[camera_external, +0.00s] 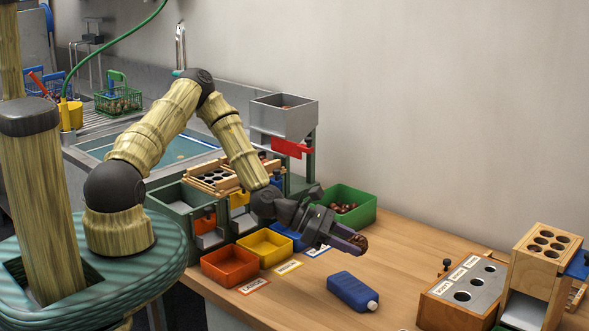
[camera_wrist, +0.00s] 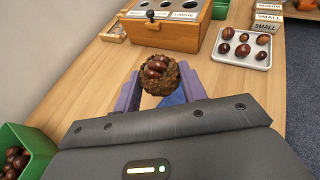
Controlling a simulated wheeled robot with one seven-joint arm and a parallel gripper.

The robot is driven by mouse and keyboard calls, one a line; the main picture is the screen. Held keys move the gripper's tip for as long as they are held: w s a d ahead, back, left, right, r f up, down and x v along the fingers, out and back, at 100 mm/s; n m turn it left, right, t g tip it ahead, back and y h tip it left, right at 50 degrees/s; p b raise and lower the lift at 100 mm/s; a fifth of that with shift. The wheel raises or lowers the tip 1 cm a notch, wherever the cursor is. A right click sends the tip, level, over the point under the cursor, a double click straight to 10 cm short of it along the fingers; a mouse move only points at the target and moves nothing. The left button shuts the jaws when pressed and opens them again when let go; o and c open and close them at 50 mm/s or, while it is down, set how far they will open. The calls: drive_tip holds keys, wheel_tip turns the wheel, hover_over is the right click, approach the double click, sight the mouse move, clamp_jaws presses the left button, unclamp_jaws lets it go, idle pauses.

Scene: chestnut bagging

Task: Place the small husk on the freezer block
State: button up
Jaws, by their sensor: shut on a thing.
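A small brown husk (camera_external: 361,243), rough and cup-like with several chestnuts in it, sits between the fingertips of my gripper (camera_external: 352,243). In the wrist view the husk (camera_wrist: 160,77) is between the purple fingers of my gripper (camera_wrist: 160,88), which is shut on it. The freezer block (camera_external: 352,290) is blue with a white cap and lies on the wooden table. The husk is held above and apart from the block, near its far side. In the wrist view a blue patch of the block (camera_wrist: 174,98) shows below the husk, mostly hidden.
A green bin (camera_external: 371,210) with chestnuts stands behind my gripper. Red (camera_external: 228,279) and yellow (camera_external: 262,256) bins stand left. A wooden sizing box (camera_external: 440,302) is at right. A metal tray (camera_wrist: 224,59) with several chestnuts shows in the wrist view. Table around the block is clear.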

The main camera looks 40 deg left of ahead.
hover_over(348, 285)
wheel_tip(348, 285, down, 5)
drive_tip(key=shift+r, duration=0.1)
drive_tip(key=shift+f, duration=1.9)
drive_tip(key=shift+f, duration=0.15)
drive_tip(key=o, duration=0.9)
drive_tip(key=shift+o, duration=0.2)
drive_tip(key=shift+s+r, duration=0.1)
drive_tip(key=shift+r, duration=0.1)
drive_tip(key=v, duration=1.2)
drive_tip(key=shift+b, duration=0.35)
